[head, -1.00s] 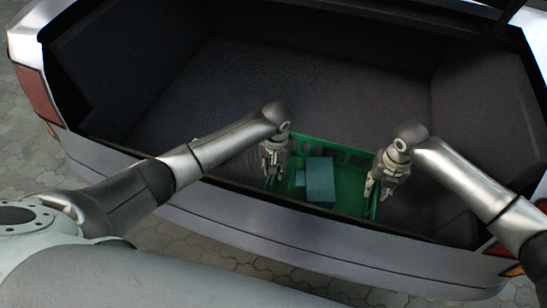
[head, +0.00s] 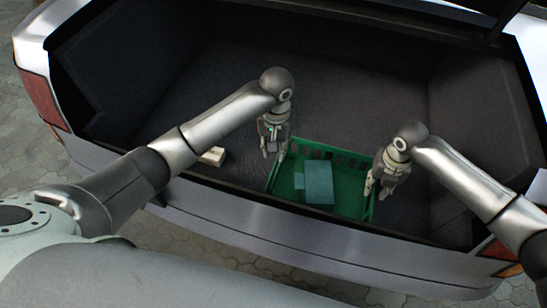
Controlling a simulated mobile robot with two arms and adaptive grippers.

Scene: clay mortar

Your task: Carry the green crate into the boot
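The green crate (head: 345,205) sits inside the boot, near its front sill, and holds a blue-grey box (head: 319,183) with a smaller block beside it. My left gripper (head: 275,154) is over the crate's far left corner, with its fingers apart and nothing seen between them. My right gripper (head: 377,189) is at the crate's right wall. Its fingers look spread, one close to the rim and one outside it; whether they touch the rim is hard to tell. The crate's near wall is partly hidden behind the sill.
The dark boot floor (head: 330,95) is clear behind the crate. A small pale object (head: 213,156) lies in the boot left of the crate, partly hidden by my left arm. The boot's sill and bumper (head: 230,215) run along the front.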

